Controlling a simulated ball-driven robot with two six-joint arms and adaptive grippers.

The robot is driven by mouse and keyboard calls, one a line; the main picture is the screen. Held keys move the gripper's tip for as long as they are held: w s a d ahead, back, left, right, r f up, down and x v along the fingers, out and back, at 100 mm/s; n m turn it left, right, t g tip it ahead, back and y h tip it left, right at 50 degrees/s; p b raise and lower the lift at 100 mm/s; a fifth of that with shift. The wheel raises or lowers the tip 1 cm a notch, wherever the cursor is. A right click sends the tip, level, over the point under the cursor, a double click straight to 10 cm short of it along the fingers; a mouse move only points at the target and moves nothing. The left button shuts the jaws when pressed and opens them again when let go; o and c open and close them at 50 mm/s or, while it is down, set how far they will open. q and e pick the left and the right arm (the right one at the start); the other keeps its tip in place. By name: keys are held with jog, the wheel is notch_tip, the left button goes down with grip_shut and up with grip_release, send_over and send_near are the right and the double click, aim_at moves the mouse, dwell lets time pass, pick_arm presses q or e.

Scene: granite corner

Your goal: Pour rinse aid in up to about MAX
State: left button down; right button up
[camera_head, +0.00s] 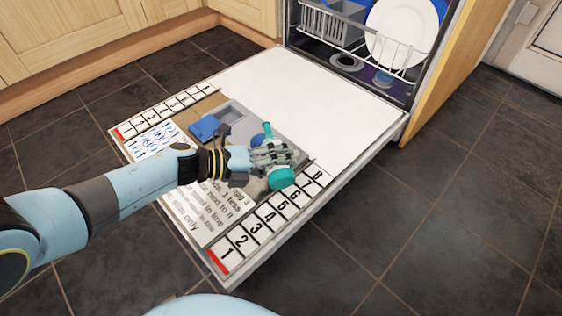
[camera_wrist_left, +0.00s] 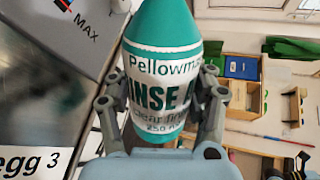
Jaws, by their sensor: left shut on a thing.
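My left gripper (camera_head: 272,154) is shut on the rinse aid bottle (camera_head: 281,178), holding it over the dispenser panel in the opened dishwasher door. In the left wrist view the bottle (camera_wrist_left: 165,75) is white with teal ends and a "Pellowm… RINSE A…" label. My left gripper's fingers (camera_wrist_left: 163,105) clasp both its sides. The bottle's tip is cut off there, and its exact tilt is unclear. A MAX mark (camera_wrist_left: 87,30) shows on the grey panel beside the bottle. In the head view the panel has a grey recess (camera_head: 232,112) and a blue flap (camera_head: 203,128). No liquid stream is visible. My right gripper is out of view.
The white dishwasher door (camera_head: 310,85) lies open, with numbered strips along its edges. Above it, a rack (camera_head: 345,35) holds a white plate (camera_head: 400,32). A wooden panel (camera_head: 450,70) stands at its right. Dark tiled floor (camera_head: 450,220) is clear around it.

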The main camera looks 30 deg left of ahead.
pick_arm(q)
jog(key=shift+f+n, duration=0.15)
jog(key=shift+n, duration=0.15)
jog(key=shift+w+r+m, duration=0.1)
jog(key=shift+r+m, duration=0.25)
jog(key=shift+m, duration=0.35)
jog(key=shift+w+a+r+m+t+y+b, duration=0.2)
jog(key=shift+r+m+t+y+b, duration=0.15)
jog(key=shift+m+t, duration=0.2)
jog(key=shift+r, duration=0.1)
